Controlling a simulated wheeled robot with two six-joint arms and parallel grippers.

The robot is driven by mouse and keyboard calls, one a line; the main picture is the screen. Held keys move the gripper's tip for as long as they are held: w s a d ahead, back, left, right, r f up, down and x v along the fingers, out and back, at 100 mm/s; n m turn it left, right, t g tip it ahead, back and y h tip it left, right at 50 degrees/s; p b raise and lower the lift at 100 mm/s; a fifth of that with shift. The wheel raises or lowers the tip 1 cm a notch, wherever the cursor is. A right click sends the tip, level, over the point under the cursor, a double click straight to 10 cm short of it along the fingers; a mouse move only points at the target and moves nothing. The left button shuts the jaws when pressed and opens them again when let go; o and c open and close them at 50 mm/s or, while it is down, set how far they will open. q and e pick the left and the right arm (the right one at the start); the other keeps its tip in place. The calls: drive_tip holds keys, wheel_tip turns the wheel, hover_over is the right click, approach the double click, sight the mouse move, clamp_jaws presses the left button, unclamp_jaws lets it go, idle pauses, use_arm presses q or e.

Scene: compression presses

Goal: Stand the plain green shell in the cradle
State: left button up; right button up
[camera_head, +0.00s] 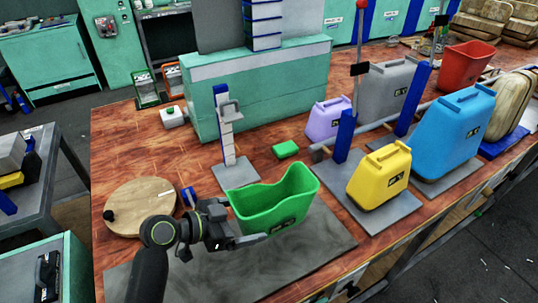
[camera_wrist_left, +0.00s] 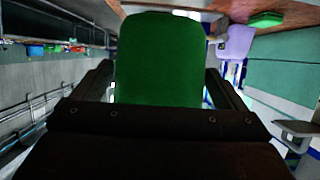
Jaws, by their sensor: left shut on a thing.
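The green shell (camera_head: 278,203) is an open-topped, upright form with a wavy rim and a small dark label low on its side. It is over the dark grey mat (camera_head: 325,248) at the front of the table; I cannot tell if it touches. My left gripper (camera_head: 247,229) is shut on its left end. In the left wrist view the shell (camera_wrist_left: 160,60) fills the space between the fingers. No piece is clearly identifiable as the cradle; a blue-and-white post stand (camera_head: 227,130) with a grey base is behind the shell. My right gripper is out of view.
A yellow case (camera_head: 380,176) and a blue case (camera_head: 452,135) stand to the right by blue posts. A round wooden board (camera_head: 140,205) lies left. A green block (camera_head: 287,149), purple case (camera_head: 327,118) and teal box (camera_head: 270,95) are behind. Bare mat lies in front.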

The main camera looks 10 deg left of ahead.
use_arm(q)
drive_tip(key=w+r+v, duration=0.1)
drive_tip(key=r+v, duration=0.2)
drive_tip(key=v, duration=1)
drive_tip(key=shift+t, duration=0.3)
drive_tip(key=shift+d, duration=0.2)
drive_tip(key=shift+s+a, duration=0.1)
drive_tip(key=shift+a, duration=0.1)
